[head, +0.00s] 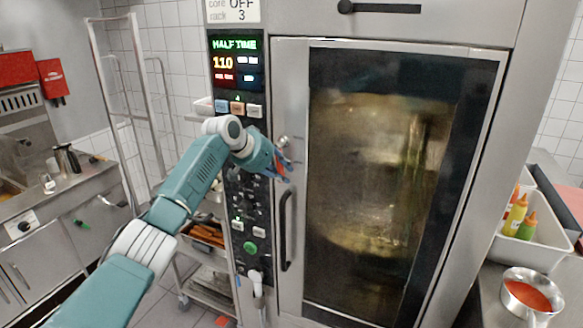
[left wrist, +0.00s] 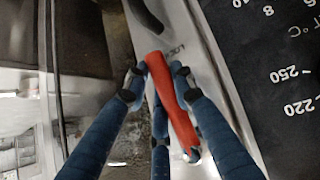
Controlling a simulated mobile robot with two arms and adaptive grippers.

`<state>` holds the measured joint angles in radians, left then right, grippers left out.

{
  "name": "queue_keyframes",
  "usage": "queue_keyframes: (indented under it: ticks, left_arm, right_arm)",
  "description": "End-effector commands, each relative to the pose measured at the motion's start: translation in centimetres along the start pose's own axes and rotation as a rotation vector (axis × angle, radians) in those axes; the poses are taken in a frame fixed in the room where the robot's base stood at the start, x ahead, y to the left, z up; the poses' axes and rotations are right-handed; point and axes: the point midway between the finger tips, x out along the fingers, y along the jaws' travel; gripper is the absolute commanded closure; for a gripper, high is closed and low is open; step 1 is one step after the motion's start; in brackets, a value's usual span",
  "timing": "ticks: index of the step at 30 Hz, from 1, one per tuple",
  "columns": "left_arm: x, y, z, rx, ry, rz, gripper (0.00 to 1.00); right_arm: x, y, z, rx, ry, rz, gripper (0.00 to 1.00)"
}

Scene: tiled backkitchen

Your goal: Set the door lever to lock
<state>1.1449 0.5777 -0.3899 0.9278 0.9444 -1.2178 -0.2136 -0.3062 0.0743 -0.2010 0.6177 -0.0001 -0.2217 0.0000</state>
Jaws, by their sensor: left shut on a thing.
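The door lever (left wrist: 172,100) is a red handle in the left wrist view, lying between the blue fingers of my left gripper (left wrist: 159,80). The fingers are shut on it. Printed lettering that seems to read "LOCK" shows on the metal plate near the lever's upper end. In the head view my left gripper (head: 283,163) is at the left edge of the oven door (head: 290,90), beside the control panel. It hides most of the lever there. A round silver fitting shows just above the gripper. The oven door looks closed. My right gripper is out of view.
The control panel (head: 238,205) with knobs and buttons runs down left of the door. A black door handle (head: 284,230) is below my gripper. At the right, a white bin (head: 519,249) of sauce bottles and a metal bowl (head: 529,292) stand on a counter. A rack trolley stands left.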

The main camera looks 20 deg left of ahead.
Motion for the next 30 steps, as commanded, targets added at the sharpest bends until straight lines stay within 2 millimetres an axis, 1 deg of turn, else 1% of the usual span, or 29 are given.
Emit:
queue_keyframes:
  ticks: [1,7,25,26,27,30]
  left_arm:
    - [-0.3,0.0,-0.4,0.022,0.002,-0.015,1.00]
    - [-0.2,-0.6,-0.3,0.071,-0.012,-0.066,1.00]
    - [-0.2,-1.1,-0.1,0.100,-0.020,-0.095,1.00]
    - [-0.2,-1.1,-0.1,0.100,-0.020,-0.095,0.69]
    - [-0.2,-1.1,-0.1,0.099,-0.021,-0.095,0.66]
    - [-0.2,-1.1,0.0,0.096,-0.022,-0.094,0.66]
  right_arm:
    - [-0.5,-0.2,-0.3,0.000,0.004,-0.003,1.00]
    - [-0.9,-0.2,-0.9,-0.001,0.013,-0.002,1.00]
    - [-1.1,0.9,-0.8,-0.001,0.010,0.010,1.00]
    - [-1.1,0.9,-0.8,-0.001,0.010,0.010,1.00]
    - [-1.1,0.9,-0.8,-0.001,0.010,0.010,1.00]
    - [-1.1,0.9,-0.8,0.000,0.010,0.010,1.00]
